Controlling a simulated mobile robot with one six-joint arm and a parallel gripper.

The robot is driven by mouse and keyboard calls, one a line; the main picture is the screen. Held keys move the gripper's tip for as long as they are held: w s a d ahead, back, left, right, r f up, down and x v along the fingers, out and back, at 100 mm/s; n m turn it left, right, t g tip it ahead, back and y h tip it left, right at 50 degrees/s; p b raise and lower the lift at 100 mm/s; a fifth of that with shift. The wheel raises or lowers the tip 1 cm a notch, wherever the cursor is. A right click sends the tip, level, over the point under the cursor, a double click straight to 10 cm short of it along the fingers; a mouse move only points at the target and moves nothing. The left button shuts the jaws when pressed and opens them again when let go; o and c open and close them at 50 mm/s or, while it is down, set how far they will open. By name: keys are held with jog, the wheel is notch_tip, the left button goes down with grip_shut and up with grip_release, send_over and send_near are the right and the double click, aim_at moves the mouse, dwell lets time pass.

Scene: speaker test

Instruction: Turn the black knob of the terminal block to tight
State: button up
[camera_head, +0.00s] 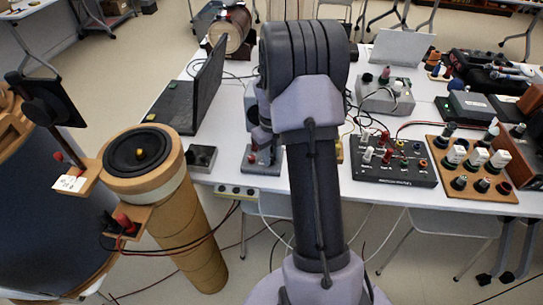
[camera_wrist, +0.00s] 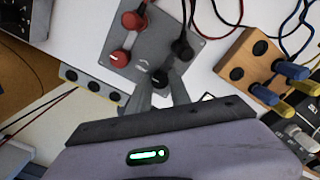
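The terminal block (camera_wrist: 150,52) is a grey plate on the white table with red knobs (camera_wrist: 120,58) on one side and black knobs on the other. One black knob (camera_wrist: 182,50) has a black lead above it. A lower black knob (camera_wrist: 160,78) sits at the plate's near edge, close to my fingertips. My gripper (camera_wrist: 160,90) reaches over this edge with its two grey fingers apart. Whether a finger touches the lower knob is unclear. In the head view the block (camera_head: 262,160) shows only partly, because my arm hides much of it and the gripper.
A wooden block (camera_wrist: 235,62) with blue and yellow plugs stands right of the terminal block. A small box with round sockets (camera_wrist: 92,84) is at left. Red, black and blue leads run nearby. In the head view, a laptop (camera_head: 190,100) and a black terminal box (camera_head: 395,165) flank my arm.

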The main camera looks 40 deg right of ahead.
aim_at(272, 159)
jog(key=o, duration=0.3)
notch_tip(272, 159, up, 17)
jog(key=p, duration=0.7)
jog(key=shift+r, duration=0.2)
jog(key=s+a+r+n+t, duration=0.2)
jog(key=s+a+r+n, duration=0.1)
jog(key=a+r+n, duration=0.85)
jog(key=s+a+n+t+y, duration=0.1)
jog(key=s+a+n+t, duration=0.1)
jog(key=s+a+n, duration=0.5)
jog(key=s+a+r+n+t+y, duration=0.1)
jog(key=s+a+n, duration=0.7)
jog(key=a+n, duration=0.4)
jog(key=shift+a+r+n+t, duration=0.15)
jog(key=shift+r+n+t, duration=0.2)
jog(key=shift+n, duration=0.7)
